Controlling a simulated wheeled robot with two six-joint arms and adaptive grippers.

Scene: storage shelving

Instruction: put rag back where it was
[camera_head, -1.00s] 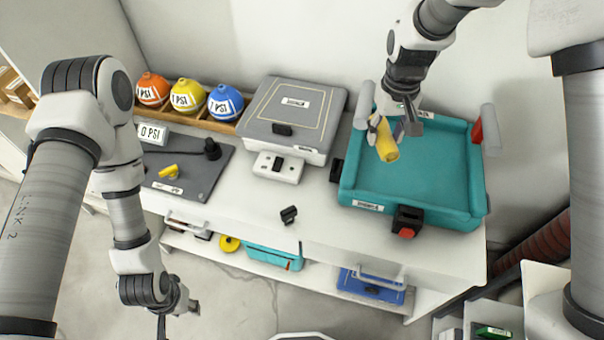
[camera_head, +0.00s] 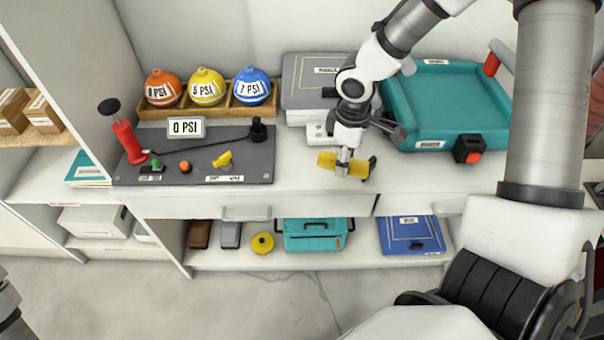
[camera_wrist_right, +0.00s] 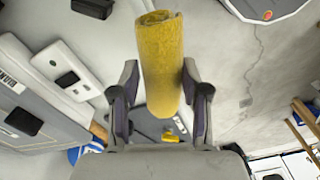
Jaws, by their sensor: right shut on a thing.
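The rag (camera_head: 328,160) is a yellow roll. My right gripper (camera_head: 344,156) is shut on it and holds it over the front of the white counter, left of the teal tray (camera_head: 450,100). In the right wrist view the rag (camera_wrist_right: 163,65) stands out between the two fingers of the gripper (camera_wrist_right: 160,95). My left gripper is out of view; only a dark piece of my arm shows at the lower left edge of the head view.
A grey panel (camera_head: 215,165) with a red pump (camera_head: 127,140) lies on the counter's left. Orange, yellow and blue balls sit in a wooden rack (camera_head: 185,113) behind it. A grey case (camera_head: 300,95) stands behind my right arm. The lower shelf holds a teal toolbox (camera_head: 313,235) and blue case (camera_head: 410,235).

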